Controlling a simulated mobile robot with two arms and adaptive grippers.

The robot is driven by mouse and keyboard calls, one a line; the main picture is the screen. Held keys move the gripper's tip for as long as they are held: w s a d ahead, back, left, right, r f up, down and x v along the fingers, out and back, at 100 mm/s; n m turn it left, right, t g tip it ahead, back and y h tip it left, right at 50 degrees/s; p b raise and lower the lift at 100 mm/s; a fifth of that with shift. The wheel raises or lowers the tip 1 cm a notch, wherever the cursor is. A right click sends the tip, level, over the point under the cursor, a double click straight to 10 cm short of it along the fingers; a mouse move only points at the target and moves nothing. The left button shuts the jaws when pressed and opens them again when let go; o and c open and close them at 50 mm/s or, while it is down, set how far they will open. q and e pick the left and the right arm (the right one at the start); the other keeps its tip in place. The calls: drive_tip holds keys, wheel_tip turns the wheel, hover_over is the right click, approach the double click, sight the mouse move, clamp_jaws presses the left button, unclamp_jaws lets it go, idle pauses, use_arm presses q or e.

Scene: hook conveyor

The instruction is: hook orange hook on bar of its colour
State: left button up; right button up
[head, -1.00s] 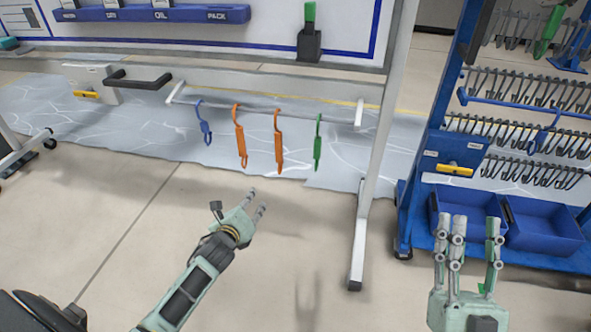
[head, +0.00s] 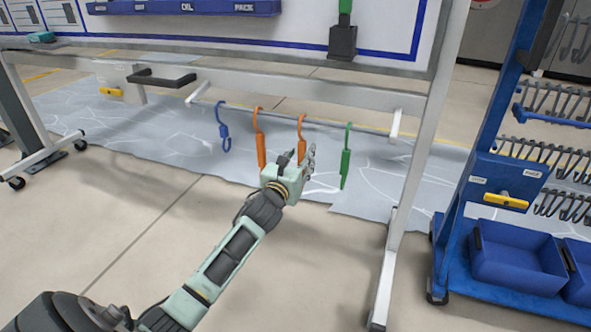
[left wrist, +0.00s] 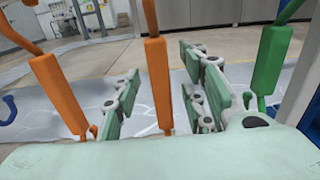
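Two orange hooks hang from a pale bar (head: 375,131) under the board frame in the head view. The left orange hook (head: 260,140) hangs clear of my fingers. The right orange hook (head: 301,128) has its lower part hidden by my left gripper (head: 299,160). In the left wrist view this right hook (left wrist: 157,75) stands between my spread fingers (left wrist: 160,100), with gaps on both sides. The other orange hook (left wrist: 60,95) is outside the fingers to the left. My left gripper is open. My right gripper is out of view.
A blue hook (head: 223,130) and a green hook (head: 346,155) hang on the same bar, left and right of the orange ones. A white upright post (head: 415,180) stands to the right. Beyond it is a blue rack with dark hooks and blue bins (head: 515,258).

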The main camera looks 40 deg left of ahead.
use_arm(q)
drive_tip(key=shift+x, duration=0.75)
drive_tip(key=shift+c, duration=0.4)
clamp_jaws()
idle(0.4)
